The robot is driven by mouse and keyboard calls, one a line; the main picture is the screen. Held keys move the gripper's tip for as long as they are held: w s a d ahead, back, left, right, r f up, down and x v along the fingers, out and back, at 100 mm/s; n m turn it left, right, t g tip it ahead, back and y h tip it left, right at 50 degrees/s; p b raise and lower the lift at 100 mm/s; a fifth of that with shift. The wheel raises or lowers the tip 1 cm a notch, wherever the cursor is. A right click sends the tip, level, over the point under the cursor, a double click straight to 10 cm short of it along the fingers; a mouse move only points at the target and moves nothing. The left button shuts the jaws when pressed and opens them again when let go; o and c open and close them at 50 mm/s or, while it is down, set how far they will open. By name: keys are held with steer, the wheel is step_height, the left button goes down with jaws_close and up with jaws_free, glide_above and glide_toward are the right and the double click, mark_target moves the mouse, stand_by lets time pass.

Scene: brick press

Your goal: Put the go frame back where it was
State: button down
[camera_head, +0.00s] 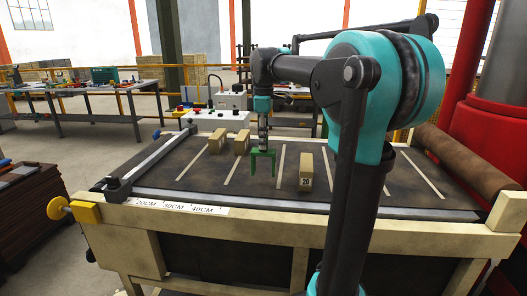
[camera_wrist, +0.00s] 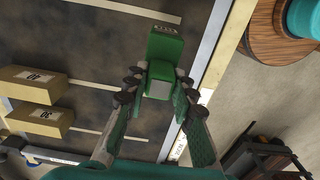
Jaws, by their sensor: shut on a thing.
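The green go frame (camera_head: 263,156) shows in the head view as an upside-down U, with its two legs pointing down at the dark table top. My gripper (camera_head: 264,143) is above it and shut on its top bar. In the wrist view the go frame (camera_wrist: 165,47) stands between the fingers of my gripper (camera_wrist: 158,84), which close on it from both sides. I cannot tell whether its legs touch the table.
A block marked 20 (camera_head: 305,172) stands right of the frame. Two more blocks (camera_head: 217,141) (camera_head: 242,142) stand behind left; the wrist view shows them marked 40 (camera_wrist: 34,82) and 30 (camera_wrist: 40,118). A metal bar (camera_head: 150,160) runs along the table's left edge.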

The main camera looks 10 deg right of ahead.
steer(key=shift+f, duration=2)
steer(key=c, duration=1.3)
jaws_free()
steer(key=shift+f, duration=0.1)
steer(key=shift+o, duration=0.2)
step_height(320, 180, up, 12)
steer(key=shift+r, duration=0.15)
